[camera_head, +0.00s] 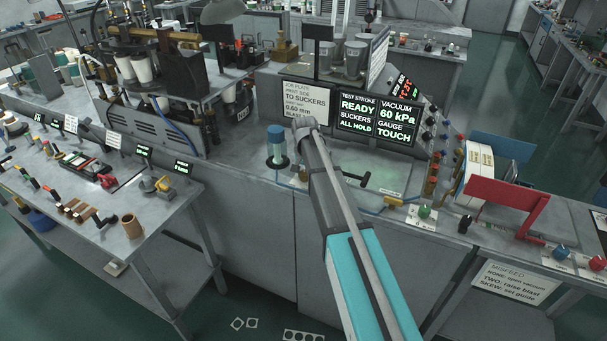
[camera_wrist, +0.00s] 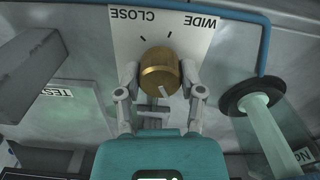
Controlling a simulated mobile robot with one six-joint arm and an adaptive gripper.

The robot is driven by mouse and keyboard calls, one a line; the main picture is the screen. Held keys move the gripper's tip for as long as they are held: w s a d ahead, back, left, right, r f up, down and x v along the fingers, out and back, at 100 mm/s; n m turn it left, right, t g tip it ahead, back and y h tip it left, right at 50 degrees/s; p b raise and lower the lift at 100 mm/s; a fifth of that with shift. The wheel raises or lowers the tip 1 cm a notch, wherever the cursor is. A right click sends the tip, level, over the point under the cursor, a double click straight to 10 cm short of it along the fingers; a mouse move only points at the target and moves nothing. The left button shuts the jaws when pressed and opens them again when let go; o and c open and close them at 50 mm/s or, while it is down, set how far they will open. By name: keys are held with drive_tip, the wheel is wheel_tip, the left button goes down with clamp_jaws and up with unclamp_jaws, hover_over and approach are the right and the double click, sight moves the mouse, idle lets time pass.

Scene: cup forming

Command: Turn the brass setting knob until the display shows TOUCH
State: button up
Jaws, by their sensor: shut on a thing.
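The brass setting knob (camera_wrist: 160,72) is in the middle of the wrist view, with a pale pointer line at its lower edge. My gripper (camera_wrist: 160,80) is shut on it, one finger on each side. A white plate (camera_wrist: 165,30) behind the knob reads CLOSE and WIDE, upside down, with short black tick marks. In the head view, my arm hides the grip. The display (camera_head: 377,122) there reads TEST STROKE READY, SUCKERS ALL HOLD, VACUUM 60 kPa and GAUGE TOUCH.
A blue-topped cylinder (camera_head: 277,148) stands close left of my arm; a greenish cylinder in a dark collar (camera_wrist: 252,97) is right of the gripper in the wrist view. A job plate sign (camera_head: 303,102) stands behind. A red bracket (camera_head: 507,200) is at right.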

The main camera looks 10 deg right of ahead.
drive_tip(key=shift+n, duration=0.8)
drive_tip(key=o, duration=1.2)
drive_tip(key=shift+c, duration=0.2)
drive_tip(key=s+n, duration=0.3)
drive_tip(key=s, duration=2.6)
drive_tip(key=shift+a+n, duration=0.2)
drive_tip(key=shift+n, duration=0.2)
